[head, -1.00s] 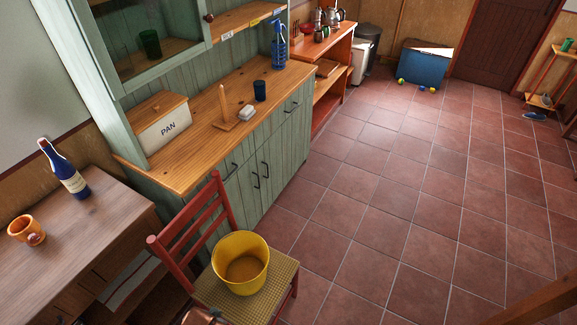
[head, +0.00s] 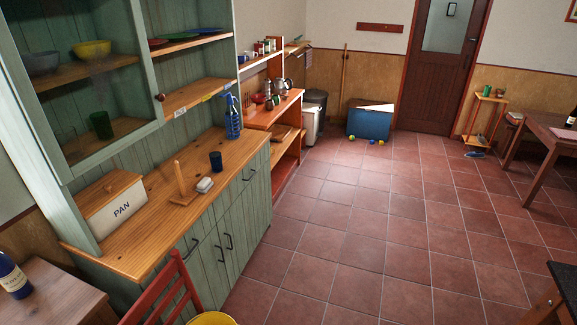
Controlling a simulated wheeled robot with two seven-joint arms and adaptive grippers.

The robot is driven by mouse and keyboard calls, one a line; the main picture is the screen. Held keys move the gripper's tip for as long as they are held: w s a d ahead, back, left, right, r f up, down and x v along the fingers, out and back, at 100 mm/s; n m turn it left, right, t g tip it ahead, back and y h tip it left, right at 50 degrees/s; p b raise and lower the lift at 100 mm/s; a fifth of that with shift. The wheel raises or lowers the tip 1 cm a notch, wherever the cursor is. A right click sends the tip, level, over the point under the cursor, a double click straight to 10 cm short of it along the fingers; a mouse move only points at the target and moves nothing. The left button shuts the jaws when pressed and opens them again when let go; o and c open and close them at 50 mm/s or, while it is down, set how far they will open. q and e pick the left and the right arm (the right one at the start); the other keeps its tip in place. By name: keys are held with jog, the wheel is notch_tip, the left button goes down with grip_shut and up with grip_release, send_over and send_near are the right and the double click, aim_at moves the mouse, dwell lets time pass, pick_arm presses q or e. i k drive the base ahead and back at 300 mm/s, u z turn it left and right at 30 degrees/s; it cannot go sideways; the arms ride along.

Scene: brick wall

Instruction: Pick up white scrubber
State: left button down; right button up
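A small white block (head: 205,185), which looks like the white scrubber, lies on the wooden top of the green cabinet (head: 150,219). It is just right of a wooden upright holder (head: 182,184) and in front of a dark blue cup (head: 216,161). It is too small to make out its details. Neither of my grippers shows in the head view.
The tiled floor (head: 350,230) to the right is clear.

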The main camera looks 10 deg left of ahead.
aim_at(206, 183)
jog(key=u, duration=1.1)
jog(key=k, duration=0.4)
jog(key=u, duration=0.15)
jog(key=i, duration=0.5)
